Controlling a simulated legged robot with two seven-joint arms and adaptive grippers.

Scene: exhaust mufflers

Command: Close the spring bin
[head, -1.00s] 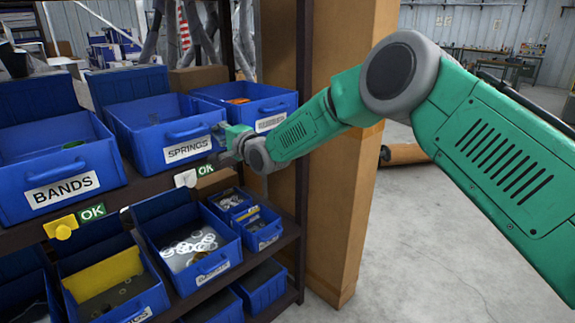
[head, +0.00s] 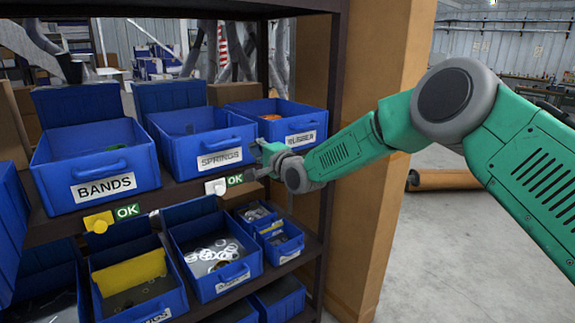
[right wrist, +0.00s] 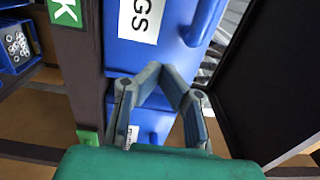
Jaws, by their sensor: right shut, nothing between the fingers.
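The blue spring bin (head: 190,150), labelled SPRINGS, stands on the upper shelf between the BANDS and RUBBER bins. It is open at the top, with a blue lid panel (head: 170,97) raised behind it. Its front, handle and part of its label also show in the right wrist view (right wrist: 160,45). My right gripper (head: 259,149) is at the front right corner of the spring bin. Its fingers (right wrist: 165,72) are shut and empty, close to the bin's front; I cannot tell whether they touch it. My left gripper is out of view.
The BANDS bin (head: 97,170) stands left of the spring bin and the RUBBER bin (head: 290,125) right of it. Yellow (head: 98,222) and white (head: 216,187) knobs stick out from the shelf edge. A dark shelf post (head: 333,120) rises behind my right forearm.

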